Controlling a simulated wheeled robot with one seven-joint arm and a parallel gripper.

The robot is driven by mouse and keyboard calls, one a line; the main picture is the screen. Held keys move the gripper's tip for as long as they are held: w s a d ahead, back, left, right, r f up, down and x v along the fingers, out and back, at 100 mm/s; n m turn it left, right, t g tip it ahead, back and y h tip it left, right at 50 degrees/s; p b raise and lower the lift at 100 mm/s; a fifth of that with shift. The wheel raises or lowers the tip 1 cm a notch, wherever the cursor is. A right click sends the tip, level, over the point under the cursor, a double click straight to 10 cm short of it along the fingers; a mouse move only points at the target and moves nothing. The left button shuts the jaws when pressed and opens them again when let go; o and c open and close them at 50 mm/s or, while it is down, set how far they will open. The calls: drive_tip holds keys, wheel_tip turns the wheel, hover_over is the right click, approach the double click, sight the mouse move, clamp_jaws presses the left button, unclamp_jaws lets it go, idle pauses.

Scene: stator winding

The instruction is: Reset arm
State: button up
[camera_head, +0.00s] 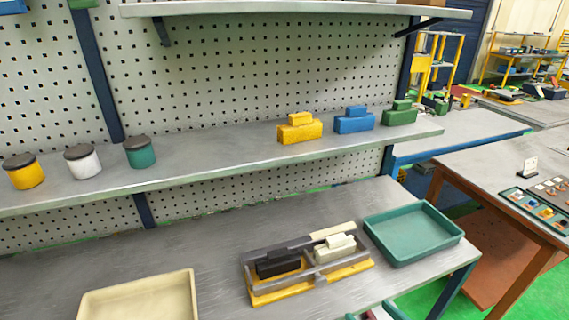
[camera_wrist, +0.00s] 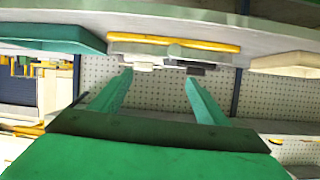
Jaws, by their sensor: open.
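My gripper (camera_wrist: 158,82) shows in the wrist view with its two green fingers apart and nothing between them. In the head view only the green tips of my gripper (camera_head: 377,312) show at the bottom edge, in front of the bench. The yellow-based fixture (camera_head: 270,297) lies on the bench top, holding a black block (camera_head: 278,264) and a cream block (camera_head: 336,247). A dark bar with a cream end (camera_head: 332,231) lies along its back. The fixture's yellow base (camera_wrist: 172,42) also shows beyond the fingertips in the wrist view, which looks upside down.
A green tray (camera_head: 415,238) sits right of the fixture, a cream tray (camera_head: 140,292) to the left. The shelf above carries yellow (camera_head: 300,130), blue (camera_head: 354,121) and green (camera_head: 400,115) blocks, and yellow (camera_head: 24,172), white (camera_head: 83,162) and green (camera_head: 140,153) jars.

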drive_tip(key=s+a+f+m+h, duration=0.3)
drive_tip(key=a+f, duration=0.2)
drive_tip(key=f, duration=0.3)
drive_tip(key=s+a+f+m+h, duration=0.2)
drive_tip(key=s+a+f+m, duration=0.15)
drive_tip(key=a+f, duration=0.4)
drive_tip(key=s+a+r+n+t, duration=0.1)
drive_tip(key=s+a, duration=0.2)
drive_tip(key=s, duration=0.6)
drive_tip(key=s+a+r+n+t, duration=0.1)
drive_tip(key=s+a, duration=0.3)
drive_tip(key=s, duration=0.5)
drive_tip(key=shift+s+a+r+n+t+y, duration=0.2)
drive_tip(key=shift+s+r+n+t+y, duration=0.15)
drive_tip(key=shift+n, duration=0.3)
drive_tip(key=shift+w, duration=0.1)
drive_tip(key=shift+c, duration=0.3)
